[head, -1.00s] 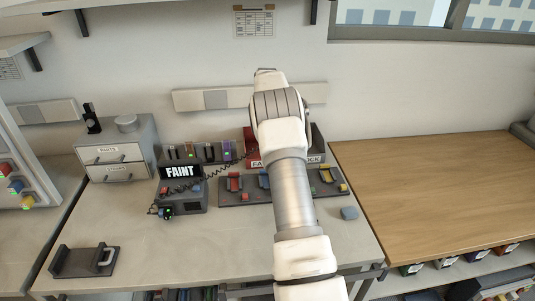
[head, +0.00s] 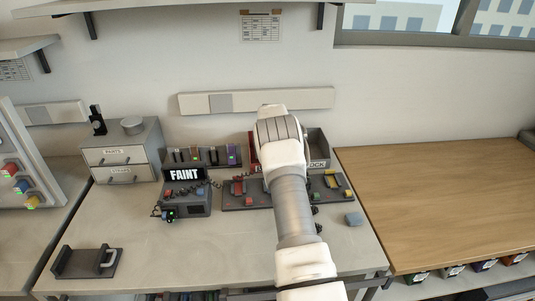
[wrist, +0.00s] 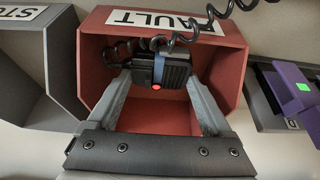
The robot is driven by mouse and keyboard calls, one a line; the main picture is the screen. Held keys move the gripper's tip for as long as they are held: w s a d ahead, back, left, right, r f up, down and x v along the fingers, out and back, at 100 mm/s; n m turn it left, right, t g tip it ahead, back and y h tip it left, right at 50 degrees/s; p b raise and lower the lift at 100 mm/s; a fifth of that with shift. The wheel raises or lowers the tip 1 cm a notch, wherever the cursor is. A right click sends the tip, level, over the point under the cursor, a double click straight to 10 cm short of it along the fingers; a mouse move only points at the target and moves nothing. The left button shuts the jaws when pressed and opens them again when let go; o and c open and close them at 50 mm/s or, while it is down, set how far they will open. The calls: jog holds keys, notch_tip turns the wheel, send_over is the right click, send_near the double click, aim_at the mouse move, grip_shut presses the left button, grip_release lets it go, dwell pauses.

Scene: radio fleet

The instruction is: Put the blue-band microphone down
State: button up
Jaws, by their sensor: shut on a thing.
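The blue-band microphone (wrist: 170,68) is a dark handset with a blue band, a red button and a black coiled cord. In the wrist view it sits between the fingers of my gripper (wrist: 158,82), which is shut on it. It is held at the opening of a red bin (wrist: 100,62) labelled FAULT. I cannot tell whether the microphone touches the bin. In the head view my arm hides the gripper and microphone, and only a sliver of the red bin (head: 254,151) shows left of the arm.
A grey bin (head: 317,147) marked STOCK adjoins the red one. In front lies a dark rack (head: 233,203) with coloured parts. A unit (head: 190,200) reading FAINT stands left, below a row of handsets (head: 208,156). A small drawer cabinet (head: 118,160) stands further left.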

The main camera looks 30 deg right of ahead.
jog(key=shift+r, duration=0.1)
jog(key=shift+s+f+b, duration=0.15)
jog(key=shift+f+b, duration=0.4)
jog(key=shift+f, duration=0.15)
jog(key=o, duration=1.4)
jog(key=shift+f, duration=0.1)
jog(key=shift+r, duration=0.2)
